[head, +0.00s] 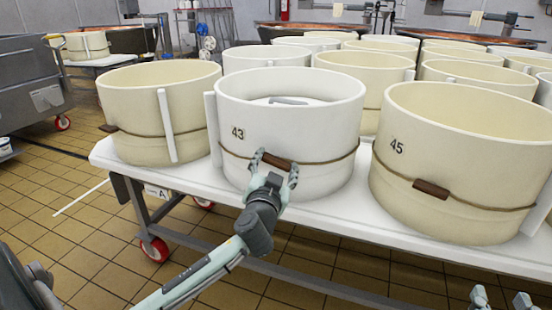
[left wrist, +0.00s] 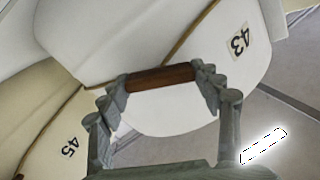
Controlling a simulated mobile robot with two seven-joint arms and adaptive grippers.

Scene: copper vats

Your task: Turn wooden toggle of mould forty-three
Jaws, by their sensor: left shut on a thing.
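Mould forty-three (head: 315,125) is a white round mould on the table, with "43" on its side and a brown cord around it. Its wooden toggle (head: 277,162) lies along the cord on the near side. My left gripper (head: 276,165) is shut on the toggle, with one finger at each end. In the left wrist view the dark brown toggle (left wrist: 160,78) spans between the fingertips, in front of the white wall. My right gripper (head: 500,298) is apart from the moulds at the bottom right edge, with its fingertips spread and only its tips in view.
Mould 45 (head: 465,150), cream with its own toggle (head: 431,188), stands to the right. Another cream mould (head: 135,115) stands to the left, and several more stand behind. All are on a white wheeled table (head: 345,220). The tiled floor in front shows free room.

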